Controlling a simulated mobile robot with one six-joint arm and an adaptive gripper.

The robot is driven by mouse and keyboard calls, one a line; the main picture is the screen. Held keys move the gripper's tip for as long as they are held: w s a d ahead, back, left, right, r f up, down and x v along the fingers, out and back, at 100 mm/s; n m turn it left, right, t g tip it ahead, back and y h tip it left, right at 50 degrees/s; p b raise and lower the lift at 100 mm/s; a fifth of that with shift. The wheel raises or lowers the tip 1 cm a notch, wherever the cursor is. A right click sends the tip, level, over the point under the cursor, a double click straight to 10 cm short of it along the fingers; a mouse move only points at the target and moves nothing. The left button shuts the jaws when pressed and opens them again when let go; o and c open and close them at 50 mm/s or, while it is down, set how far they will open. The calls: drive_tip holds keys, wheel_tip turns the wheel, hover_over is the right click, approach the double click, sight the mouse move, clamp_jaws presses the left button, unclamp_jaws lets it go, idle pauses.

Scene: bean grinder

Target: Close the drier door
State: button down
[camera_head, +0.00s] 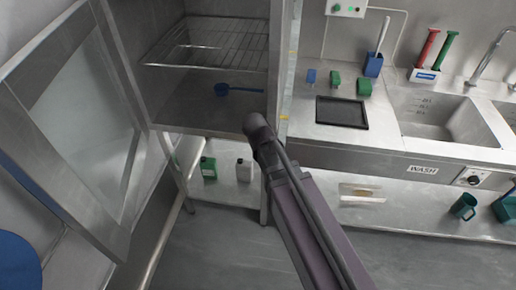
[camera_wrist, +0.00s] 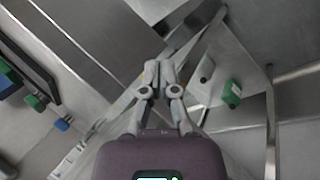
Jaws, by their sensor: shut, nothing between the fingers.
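The drier is the steel cabinet (camera_head: 208,100) at the upper left of the head view. Its door (camera_head: 85,110), a metal frame around a pale glass panel, stands wide open on the left side. Inside are a wire rack (camera_head: 205,52) and a blue ladle (camera_head: 238,89) on the floor. My arm reaches up from the bottom, its visible end in front of the cabinet's lower right corner. My gripper (camera_wrist: 158,72) shows in the wrist view with its fingers together and nothing between them. I cannot make out its fingers in the head view.
Right of the drier is a counter with a black tray (camera_head: 341,112), green and blue items, and a sink (camera_head: 442,118). A blue round object (camera_head: 18,262) is at lower left. The floor (camera_head: 205,240) below is clear.

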drive_tip(key=s+d+f+m+g+y, duration=0.1)
drive_tip(key=s+d+m+y, duration=0.1)
drive_tip(key=d, duration=0.6)
drive_tip(key=s+d+f+m+g+y, duration=0.1)
drive_tip(key=s+d+m, duration=0.3)
drive_tip(key=d, duration=0.4)
drive_tip(key=shift+s+m+g+y, duration=0.25)
drive_tip(key=shift+m+g+y, duration=0.2)
drive_tip(key=shift+y, duration=0.45)
drive_tip(key=shift+f, duration=0.1)
